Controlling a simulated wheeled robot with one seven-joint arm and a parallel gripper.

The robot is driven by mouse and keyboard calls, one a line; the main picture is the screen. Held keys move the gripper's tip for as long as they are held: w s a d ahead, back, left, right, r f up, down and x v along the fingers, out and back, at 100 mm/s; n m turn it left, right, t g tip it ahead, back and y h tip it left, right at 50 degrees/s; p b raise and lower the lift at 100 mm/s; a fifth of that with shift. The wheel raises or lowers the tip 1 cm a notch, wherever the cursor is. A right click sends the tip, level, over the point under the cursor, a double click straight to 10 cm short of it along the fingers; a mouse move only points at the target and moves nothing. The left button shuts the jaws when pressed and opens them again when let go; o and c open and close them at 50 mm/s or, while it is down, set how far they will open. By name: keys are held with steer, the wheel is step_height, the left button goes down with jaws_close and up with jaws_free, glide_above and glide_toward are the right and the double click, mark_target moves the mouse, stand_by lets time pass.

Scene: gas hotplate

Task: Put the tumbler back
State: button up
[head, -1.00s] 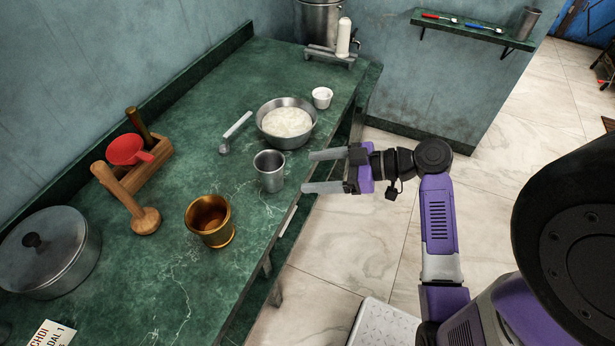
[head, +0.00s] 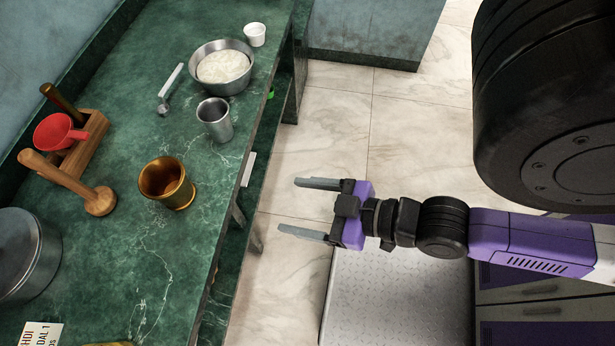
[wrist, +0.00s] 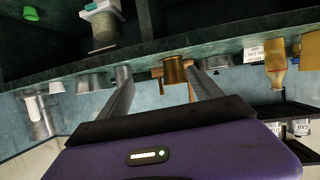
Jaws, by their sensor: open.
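The steel tumbler (head: 215,120) stands upright on the green counter (head: 110,235), near its right edge, between the bowl of dough (head: 222,68) and the brass mortar (head: 168,184). My gripper (head: 310,209) is open and empty, out beyond the counter's right edge, to the right of and lower in the picture than the tumbler, clearly apart from it. Its fingers point left toward the counter. In the wrist view, the picture looks upside down; the open fingers (wrist: 158,75) frame the mortar (wrist: 174,70), and the tumbler shows partly behind the left finger.
A white cup (head: 255,34) and a ladle (head: 170,90) lie near the bowl. Shelves under the counter hold items, including a green thing (wrist: 31,13). Open floor lies right of the counter.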

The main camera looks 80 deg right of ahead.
steer(key=s+a+r+t+y, duration=0.1)
steer(key=s+a+r, duration=0.1)
steer(key=a+r, duration=0.2)
steer(key=shift+r+n, duration=0.4)
steer(key=shift+r, duration=0.15)
